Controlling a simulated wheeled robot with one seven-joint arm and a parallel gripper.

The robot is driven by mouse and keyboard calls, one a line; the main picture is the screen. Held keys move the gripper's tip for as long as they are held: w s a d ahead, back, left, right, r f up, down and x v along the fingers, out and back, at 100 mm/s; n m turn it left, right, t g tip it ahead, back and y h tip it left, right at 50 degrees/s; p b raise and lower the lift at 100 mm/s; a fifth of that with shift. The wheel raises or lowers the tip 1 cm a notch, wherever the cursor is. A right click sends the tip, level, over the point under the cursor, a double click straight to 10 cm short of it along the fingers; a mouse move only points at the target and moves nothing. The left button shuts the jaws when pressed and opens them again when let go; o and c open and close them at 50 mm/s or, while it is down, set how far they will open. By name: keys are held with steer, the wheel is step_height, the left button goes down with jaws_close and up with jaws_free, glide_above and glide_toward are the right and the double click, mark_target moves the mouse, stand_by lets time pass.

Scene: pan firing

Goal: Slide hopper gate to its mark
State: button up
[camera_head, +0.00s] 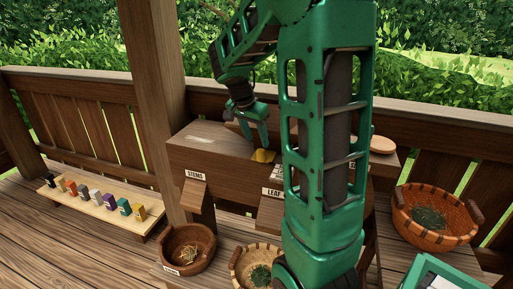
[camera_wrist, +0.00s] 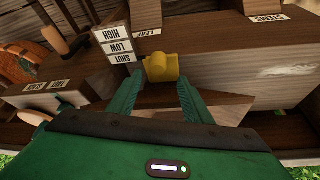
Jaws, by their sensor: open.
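The hopper gate's yellow handle (camera_head: 262,156) shows on top of the wooden sorting box, just below my gripper (camera_head: 260,138). In the wrist view the yellow handle (camera_wrist: 162,67) lies at the tips of my open gripper (camera_wrist: 161,80), with one green finger on each side. I cannot tell whether either finger touches it. A mark plate (camera_wrist: 116,44) reading HIGH, LOW and SHUT appears upside down left of the handle. The handle is nearest the SHUT row. My arm hides part of the box in the head view.
The wooden box (camera_head: 215,155) has chutes labelled STEMS (camera_head: 196,175) and LEAF. A brown basket (camera_head: 187,247) and a pale basket (camera_head: 257,264) stand below. An orange basket (camera_head: 434,216) holds leaves at right. Small coloured items line a low bench (camera_head: 98,206) at left.

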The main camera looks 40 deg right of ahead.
steer(key=shift+v, duration=1.55)
